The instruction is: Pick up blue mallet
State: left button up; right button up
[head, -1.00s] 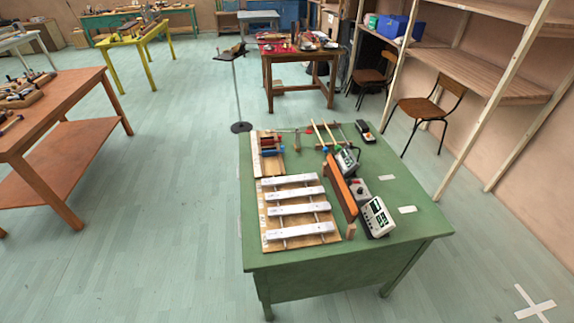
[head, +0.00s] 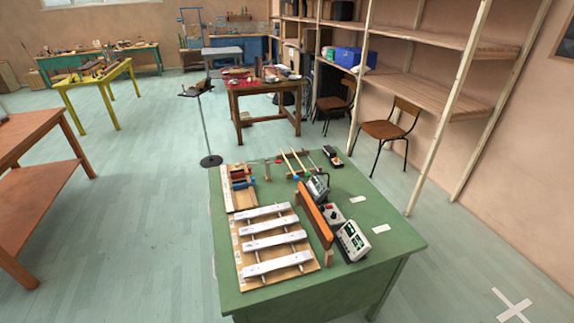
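A small blue head (head: 296,177), which looks like the blue mallet's, shows near the far side of the green table (head: 372,250). A pale wooden stick seems to run back from it, beside another similar stick. A small red head (head: 278,161) lies close by to its left. The mallet is small in the picture, so its exact rest is hard to tell. Neither of my grippers is in view.
A metal-bar instrument (head: 272,241) and an upright orange board (head: 314,219) with grey electronic boxes (head: 353,240) occupy the green table. A black stand (head: 209,161) is behind it. Wooden shelves and a chair (head: 386,130) are at right. Floor at left is open.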

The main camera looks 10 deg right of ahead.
aim_at(288, 163)
jog(key=i+j+z, duration=0.1)
jog(key=j, duration=0.7)
jog(key=j+z, duration=0.1)
jog(key=j, duration=0.75)
jog(key=i+j+z, duration=0.3)
jog(key=i+j, duration=0.2)
jog(key=j, duration=0.2)
jog(key=i+j+z, duration=0.15)
jog(key=j, duration=0.25)
jog(key=i+j+z, duration=0.15)
jog(key=j, duration=0.3)
jog(key=i+j+z, duration=0.1)
jog(key=i+j, duration=0.15)
jog(key=i+j+z, duration=0.15)
jog(key=j, duration=0.35)
jog(key=i+j+z, duration=0.1)
jog(key=i+j, duration=0.2)
jog(key=i+j+z, duration=0.15)
jog(key=j, duration=0.4)
jog(key=i+j+z, duration=0.1)
jog(key=j, duration=0.35)
jog(key=i+j+z, duration=0.15)
jog(key=i+j, duration=0.15)
jog(key=j, duration=0.2)
jog(key=i+j+z, duration=0.1)
jog(key=j, duration=0.35)
jog(key=i+j+z, duration=0.15)
jog(key=j, duration=0.35)
